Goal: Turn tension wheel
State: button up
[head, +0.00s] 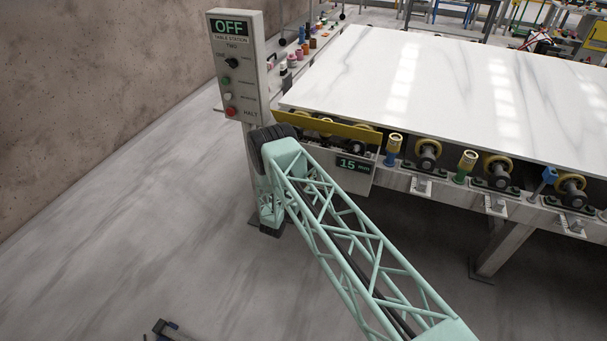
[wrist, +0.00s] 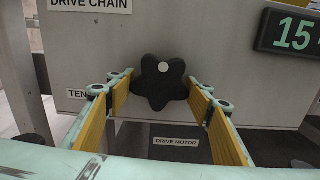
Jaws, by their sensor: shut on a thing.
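The tension wheel (wrist: 160,85) is a black, lobed star-shaped knob with a pale dot near its top. It sits on a grey panel in the wrist view, above a "DRIVE MOTOR" label. My gripper (wrist: 160,92) has one yellow-padded finger on each side of the wheel, with the tips at its left and right lobes. It is shut on the wheel. A label beginning "TEN" (wrist: 78,94) is partly covered by the left finger. In the head view my own arm hides the wheel and the gripper.
A control box (head: 238,65) reading "OFF" stands on a post left of the table. A white stone slab (head: 430,85) lies on the roller table. A green "15 mm" display (head: 354,165) is right of the wheel. A yellow guard (head: 330,126) runs above the panel.

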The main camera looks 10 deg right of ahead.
jog(key=m+b, duration=0.3)
jog(key=m, duration=0.1)
jog(key=shift+w+a+m, duration=0.1)
jog(key=shift+a+m, duration=0.05)
jog(key=shift+m, duration=0.25)
jog(key=m+b, duration=0.3)
jog(key=m, duration=0.3)
jog(key=shift+a+r, duration=0.1)
jog(key=m+b, duration=0.1)
jog(key=m, duration=0.1)
jog(key=m+b, duration=0.1)
jog(key=m, duration=0.2)
jog(key=shift+w+r+m, duration=0.1)
jog(key=shift+r+m, duration=0.1)
jog(key=shift+m, duration=0.1)
jog(key=shift+r+m+b, duration=0.2)
jog(key=shift+m+b, duration=0.95)
jog(key=shift+m, duration=1.05)
jog(key=o, duration=0.9)
jog(key=shift+a, duration=0.1)
